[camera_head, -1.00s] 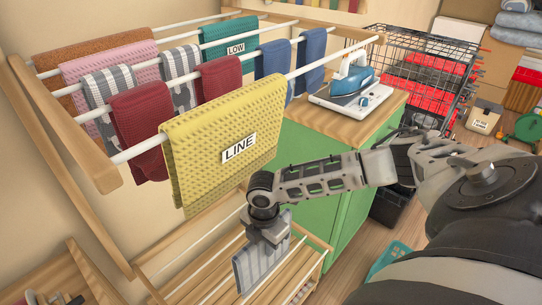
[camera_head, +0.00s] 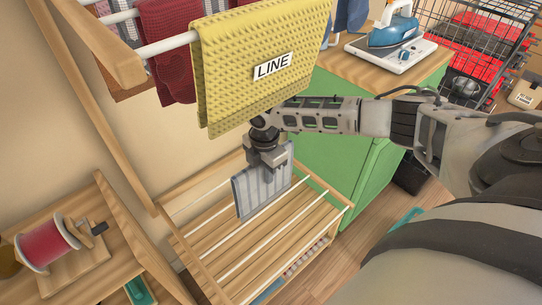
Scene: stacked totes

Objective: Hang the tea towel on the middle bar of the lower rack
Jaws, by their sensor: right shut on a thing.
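My right gripper (camera_head: 267,160) points down and is shut on a grey-and-white striped tea towel (camera_head: 262,188). The towel hangs folded below the gripper, above the lower rack. The lower rack (camera_head: 178,238) has a wooden frame with several white bars (camera_head: 245,238) over wooden slats. The towel hides parts of the far bars, and I cannot tell whether it touches any bar. My left gripper is not in view.
A yellow towel labelled LINE (camera_head: 258,62) hangs from the upper rack, just above my right gripper. A green cabinet (camera_head: 375,150) with an iron (camera_head: 393,27) stands to the right. A wooden shelf (camera_head: 120,215) with a red spool (camera_head: 48,242) is at left.

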